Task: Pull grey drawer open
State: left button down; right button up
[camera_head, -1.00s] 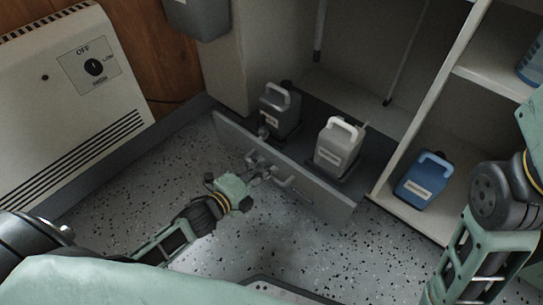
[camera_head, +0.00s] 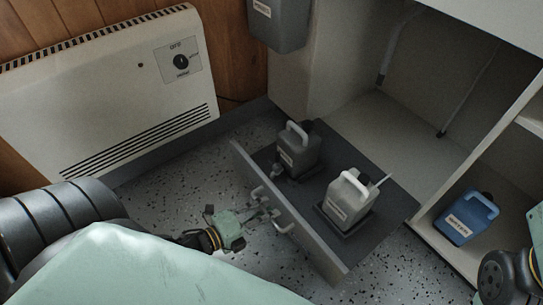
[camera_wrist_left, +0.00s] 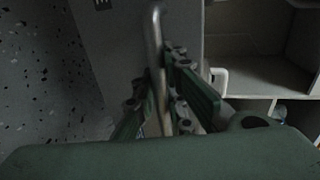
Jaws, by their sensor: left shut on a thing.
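The grey drawer (camera_head: 290,215) stands out from the low cabinet, its front panel standing clear of the cabinet body. A dark grey jug (camera_head: 298,152) and a pale grey jug (camera_head: 347,198) stand upright in it. My left gripper (camera_head: 268,211) is at the outer face of the front, shut on the bar handle (camera_head: 284,228). In the left wrist view the handle (camera_wrist_left: 154,35) runs down between the fingers of my left gripper (camera_wrist_left: 162,105), which partly hide it. Part of my right arm shows at the right edge; its gripper is out of view.
A white heater (camera_head: 110,85) stands on the left by the wooden wall. A grey box (camera_head: 280,22) hangs above the drawer. A blue jug (camera_head: 468,217) stands in the cabinet's right compartment. Speckled floor (camera_head: 165,200) in front of the drawer is clear.

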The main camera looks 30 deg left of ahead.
dwell(0.3)
pick_arm(q)
jog(key=c, duration=1.8)
grip_release()
jog(key=shift+s, duration=0.1)
jog(key=v, duration=1.2)
